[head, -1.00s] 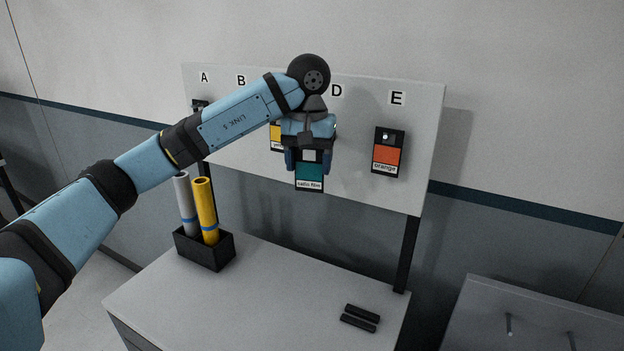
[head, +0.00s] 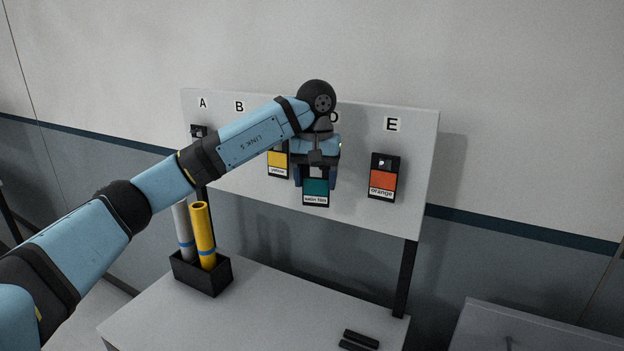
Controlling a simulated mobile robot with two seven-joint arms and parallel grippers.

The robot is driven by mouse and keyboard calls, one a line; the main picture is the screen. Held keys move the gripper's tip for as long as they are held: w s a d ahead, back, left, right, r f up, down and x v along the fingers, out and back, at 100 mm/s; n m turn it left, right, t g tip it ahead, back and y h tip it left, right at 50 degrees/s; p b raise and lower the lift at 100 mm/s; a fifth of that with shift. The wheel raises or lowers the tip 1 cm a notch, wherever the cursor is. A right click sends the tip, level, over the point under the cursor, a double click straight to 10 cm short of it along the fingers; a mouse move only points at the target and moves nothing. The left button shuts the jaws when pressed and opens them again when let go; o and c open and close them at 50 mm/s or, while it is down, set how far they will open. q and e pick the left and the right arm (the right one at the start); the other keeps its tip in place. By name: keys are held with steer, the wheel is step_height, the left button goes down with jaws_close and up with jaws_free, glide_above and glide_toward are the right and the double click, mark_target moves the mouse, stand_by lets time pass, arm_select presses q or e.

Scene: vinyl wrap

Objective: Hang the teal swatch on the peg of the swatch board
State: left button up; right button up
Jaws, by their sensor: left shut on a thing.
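The teal swatch (head: 316,188) is a black-framed card with a white label strip at its bottom, hanging upright below my left gripper (head: 315,178). My left gripper is shut on its upper part, in front of the swatch board (head: 412,160). The swatch is between the yellow swatch and the orange swatch, below the partly covered letter D. My gripper and arm hide the letter C and any peg behind them, so I cannot tell whether the swatch touches a peg. My right gripper is not in view.
A yellow swatch (head: 278,163) hangs close on the left, partly behind my arm. An orange swatch (head: 383,181) hangs under E on the right. Below, a black box (head: 203,276) holds rolls on the table (head: 260,315). Two dark bars (head: 359,339) lie at the front right.

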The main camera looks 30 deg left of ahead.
arm_select(q)
steer(key=shift+w+a+f, duration=0.1)
steer(key=shift+w, duration=1.5)
steer(key=shift+w+f, duration=0.2)
steer(key=shift+w, duration=0.15)
steer(key=shift+a, duration=0.1)
steer(key=o, duration=1)
steer(key=shift+w, duration=0.1)
steer(key=shift+c, duration=0.2)
steer(key=shift+r, duration=0.15)
